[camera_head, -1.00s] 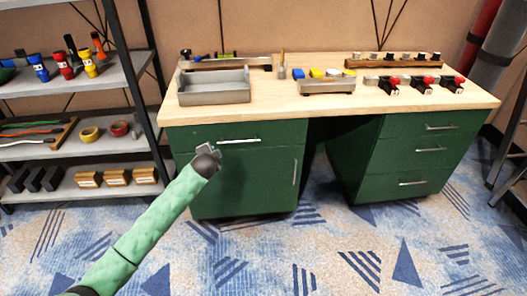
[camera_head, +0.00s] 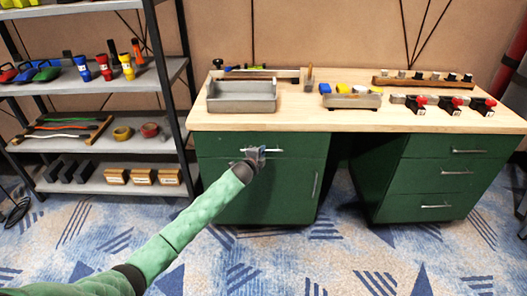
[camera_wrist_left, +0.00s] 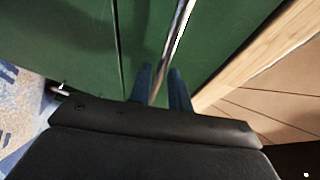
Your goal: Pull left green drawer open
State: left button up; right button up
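The left green drawer (camera_head: 222,142) is the wide top drawer of the left cabinet under the wooden desk, and its front looks flush with the cabinet. Its silver bar handle (camera_head: 278,150) is partly covered by my left gripper (camera_head: 256,157), which is at the handle's middle. In the left wrist view, the handle (camera_wrist_left: 181,25) runs between the two dark fingertips (camera_wrist_left: 160,70) of my left gripper. The fingers look apart, with a narrow gap on either side of the bar. Contact with the bar cannot be told. My right gripper is out of view.
A green door (camera_head: 275,190) with an upright handle sits below the drawer. The desk top (camera_head: 330,118) overhangs it and carries a grey tray (camera_head: 240,96) and other items. A right drawer cabinet (camera_head: 430,180) and a left shelf rack (camera_head: 95,150) stand beside. Carpet in front is clear.

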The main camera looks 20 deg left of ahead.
pick_arm(q)
jog(key=shift+x, duration=1.1)
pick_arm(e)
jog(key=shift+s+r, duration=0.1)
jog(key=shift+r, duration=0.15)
pick_arm(q)
grip_shut()
jog(key=shift+s, duration=0.1)
